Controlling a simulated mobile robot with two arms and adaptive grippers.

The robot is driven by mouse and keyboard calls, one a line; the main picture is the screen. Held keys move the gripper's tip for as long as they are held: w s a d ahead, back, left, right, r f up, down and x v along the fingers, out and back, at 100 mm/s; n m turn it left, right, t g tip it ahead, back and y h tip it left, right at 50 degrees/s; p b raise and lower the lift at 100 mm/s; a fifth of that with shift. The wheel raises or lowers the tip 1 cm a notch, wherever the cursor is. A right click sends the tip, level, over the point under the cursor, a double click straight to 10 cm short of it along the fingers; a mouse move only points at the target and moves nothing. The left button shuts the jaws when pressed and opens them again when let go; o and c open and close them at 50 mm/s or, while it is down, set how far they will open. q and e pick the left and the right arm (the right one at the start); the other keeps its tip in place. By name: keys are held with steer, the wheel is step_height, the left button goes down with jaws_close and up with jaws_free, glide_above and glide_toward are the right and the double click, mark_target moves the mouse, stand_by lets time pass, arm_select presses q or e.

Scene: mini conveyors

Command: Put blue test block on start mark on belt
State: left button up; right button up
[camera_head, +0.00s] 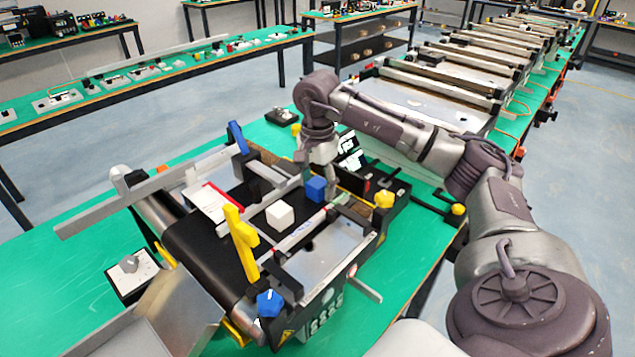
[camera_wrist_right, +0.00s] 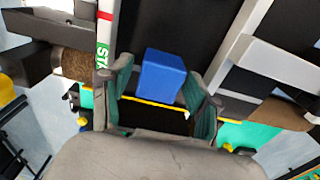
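The blue test block (camera_head: 315,188) stands on the black belt (camera_head: 221,256) of the mini conveyor, towards its far end. The right wrist view also shows the block (camera_wrist_right: 161,76). My right gripper (camera_head: 322,172) reaches down at the block. In the wrist view my right gripper (camera_wrist_right: 160,90) is open, with one finger on each side of the block and small gaps visible. A green start label (camera_wrist_right: 101,57), partly cut off by a finger, is on the white side strip beside the belt. My left gripper is not in view.
A white cube (camera_head: 280,214) sits on the belt nearer the front. A yellow bracket (camera_head: 241,242) and metal rails stand over the belt. A yellow knob (camera_head: 383,199) and a blue knob (camera_head: 269,303) stick up at the conveyor's edges.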

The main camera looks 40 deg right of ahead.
mark_target(317, 182)
steer(key=shift+r, duration=0.5)
step_height(317, 182, up, 5)
steer(key=shift+r+b, duration=0.15)
steer(key=shift+b, duration=0.3)
step_height(317, 182, up, 6)
steer(key=p, duration=0.2)
